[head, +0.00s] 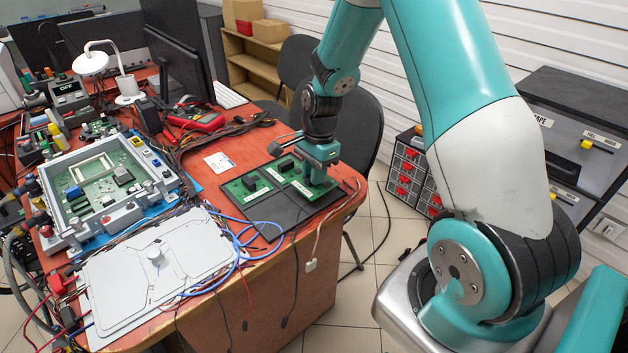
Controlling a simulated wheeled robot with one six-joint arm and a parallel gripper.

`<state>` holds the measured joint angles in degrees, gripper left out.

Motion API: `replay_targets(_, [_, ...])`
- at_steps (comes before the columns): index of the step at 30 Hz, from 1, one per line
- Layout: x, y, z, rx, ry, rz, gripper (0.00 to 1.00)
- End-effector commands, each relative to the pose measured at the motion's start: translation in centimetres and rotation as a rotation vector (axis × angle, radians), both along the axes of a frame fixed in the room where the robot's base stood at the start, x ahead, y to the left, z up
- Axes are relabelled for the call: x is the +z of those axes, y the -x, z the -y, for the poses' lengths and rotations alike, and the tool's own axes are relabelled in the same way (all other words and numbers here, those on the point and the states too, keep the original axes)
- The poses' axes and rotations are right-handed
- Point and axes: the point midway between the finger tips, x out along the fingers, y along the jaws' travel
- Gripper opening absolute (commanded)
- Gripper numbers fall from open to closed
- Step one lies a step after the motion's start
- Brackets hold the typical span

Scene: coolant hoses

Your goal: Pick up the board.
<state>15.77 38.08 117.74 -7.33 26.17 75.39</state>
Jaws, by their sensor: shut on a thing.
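Two green circuit boards with black parts and white labels are at the black tray (284,213) on the red table. The left board (243,192) lies on the tray. The right board (292,177) is under my gripper (317,168). My gripper points down from above and is shut on the right board near its right end. The gripper hides part of that board. I cannot tell whether the board touches the tray or is slightly raised.
A grey fixture (150,186) frames a larger green board at the left. A light grey plate (130,285) and blue hoses (238,245) lie in front. A red multimeter (197,119), a monitor (176,65) and loose cables stand behind. A black chair (357,120) is beyond the table's right edge.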

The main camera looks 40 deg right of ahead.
Motion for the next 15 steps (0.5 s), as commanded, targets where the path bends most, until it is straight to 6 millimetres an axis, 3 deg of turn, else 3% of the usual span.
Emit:
replay_targets(9, [9.7,-0.1,0.1,-0.001,0.003,0.008,0.0])
replay_targets(15, [14.4,-0.1,0.1,-0.001,0.001,0.005,0.0])
